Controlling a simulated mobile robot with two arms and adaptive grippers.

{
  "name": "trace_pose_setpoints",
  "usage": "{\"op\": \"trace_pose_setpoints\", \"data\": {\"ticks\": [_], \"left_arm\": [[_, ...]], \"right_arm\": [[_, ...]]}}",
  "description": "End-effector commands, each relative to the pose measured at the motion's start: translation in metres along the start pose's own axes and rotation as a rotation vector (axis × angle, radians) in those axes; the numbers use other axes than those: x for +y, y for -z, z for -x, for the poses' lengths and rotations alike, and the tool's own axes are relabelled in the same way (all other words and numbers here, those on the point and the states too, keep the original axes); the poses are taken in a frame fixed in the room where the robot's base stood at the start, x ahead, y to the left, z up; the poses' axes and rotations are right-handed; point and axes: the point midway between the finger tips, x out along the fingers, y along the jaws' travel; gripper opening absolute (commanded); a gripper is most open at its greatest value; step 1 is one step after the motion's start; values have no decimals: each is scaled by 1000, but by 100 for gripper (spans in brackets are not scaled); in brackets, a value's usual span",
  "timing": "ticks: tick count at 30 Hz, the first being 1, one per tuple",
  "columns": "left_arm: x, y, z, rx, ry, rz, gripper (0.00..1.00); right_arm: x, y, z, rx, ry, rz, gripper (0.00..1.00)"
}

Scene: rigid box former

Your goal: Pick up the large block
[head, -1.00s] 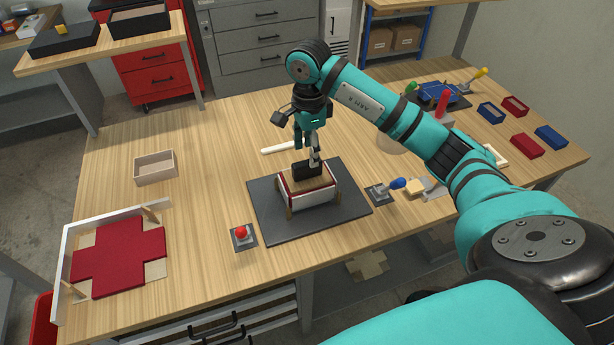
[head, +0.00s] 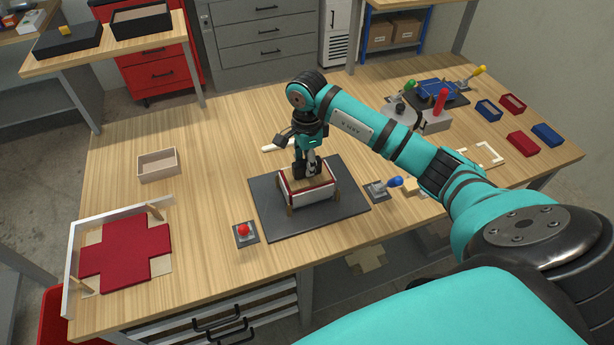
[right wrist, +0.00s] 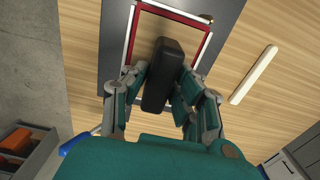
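The large block (head: 318,180) is pale wood with a dark handle on top. It sits inside a white-walled, red-lined box (head: 313,198) on a dark grey mat (head: 268,213). In the right wrist view the black handle (right wrist: 163,75) lies between the fingers of my right gripper (right wrist: 162,85). My right gripper (head: 307,172) points down over the block, with a finger on each side of the handle. The fingers are very close to it; whether they press on it cannot be made out. My left gripper is not in view.
A red button (head: 244,231) stands left of the mat and a blue-knobbed lever (head: 393,183) right of it. A white stick (head: 278,145) lies behind. A red cross-shaped sheet (head: 125,252) and an open wooden tray (head: 157,165) are at left. Table between is clear.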

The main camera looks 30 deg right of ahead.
Motion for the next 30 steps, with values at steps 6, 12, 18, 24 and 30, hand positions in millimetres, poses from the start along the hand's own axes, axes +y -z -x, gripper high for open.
{"op": "trace_pose_setpoints", "data": {"ticks": [6,12,18,24,30], "left_arm": [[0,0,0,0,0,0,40],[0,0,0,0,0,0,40],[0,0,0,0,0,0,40],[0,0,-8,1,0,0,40],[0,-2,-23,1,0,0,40]], "right_arm": [[0,0,0,0,0,0,0],[0,0,0,0,0,0,0],[0,0,1,0,2,-1,0],[-2,0,16,-1,7,-1,0],[-2,0,56,-1,8,0,0]]}}
